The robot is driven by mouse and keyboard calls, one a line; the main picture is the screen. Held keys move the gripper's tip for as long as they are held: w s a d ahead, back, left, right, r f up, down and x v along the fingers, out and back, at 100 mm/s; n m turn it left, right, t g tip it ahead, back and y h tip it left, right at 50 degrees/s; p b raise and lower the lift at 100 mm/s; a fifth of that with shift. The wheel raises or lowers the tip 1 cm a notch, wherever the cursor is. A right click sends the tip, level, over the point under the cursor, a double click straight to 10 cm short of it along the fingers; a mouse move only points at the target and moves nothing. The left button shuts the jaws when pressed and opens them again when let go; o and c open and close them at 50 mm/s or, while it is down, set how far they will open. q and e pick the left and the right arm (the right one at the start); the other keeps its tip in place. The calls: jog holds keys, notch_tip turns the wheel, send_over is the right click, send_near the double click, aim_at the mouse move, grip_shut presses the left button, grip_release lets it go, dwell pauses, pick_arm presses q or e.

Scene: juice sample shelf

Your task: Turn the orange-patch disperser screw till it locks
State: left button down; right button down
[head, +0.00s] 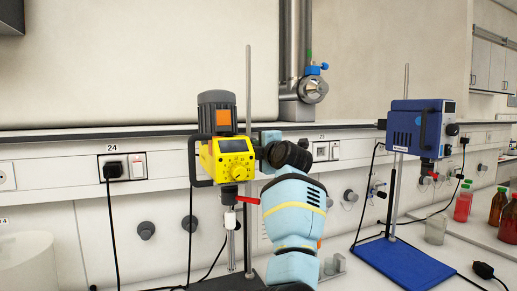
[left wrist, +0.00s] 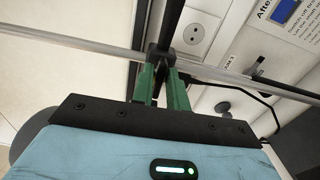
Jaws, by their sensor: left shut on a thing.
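The disperser with the orange patch (head: 225,117) has a grey motor on a yellow body (head: 232,160) and hangs on a metal stand rod (head: 248,80). My left arm reaches up to its right side, with the pale blue hand (head: 271,137) beside the yellow body; the fingertips are hidden in the head view. In the left wrist view my left gripper (left wrist: 162,70) has its green fingers closed on a dark screw or clamp part (left wrist: 160,52) at the rod. The screw's exact shape and turn angle cannot be told. My right gripper is not in view.
A blue stirrer (head: 418,127) stands on a blue base (head: 405,263) to the right. Red and brown bottles (head: 498,206) stand at the far right. Cables hang from the wall sockets. A red lever (head: 247,200) sits below the yellow body. A white round container (head: 25,262) is at the left.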

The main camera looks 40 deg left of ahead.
pick_arm(q)
jog(key=shift+s+r, duration=0.1)
jog(key=shift+r, duration=0.1)
dwell(0.4)
jog(key=c, duration=1.4)
grip_release()
jog(key=shift+f, duration=0.1)
jog(key=v, duration=0.7)
jog(key=shift+s+d, duration=0.15)
jog(key=shift+d, duration=0.2)
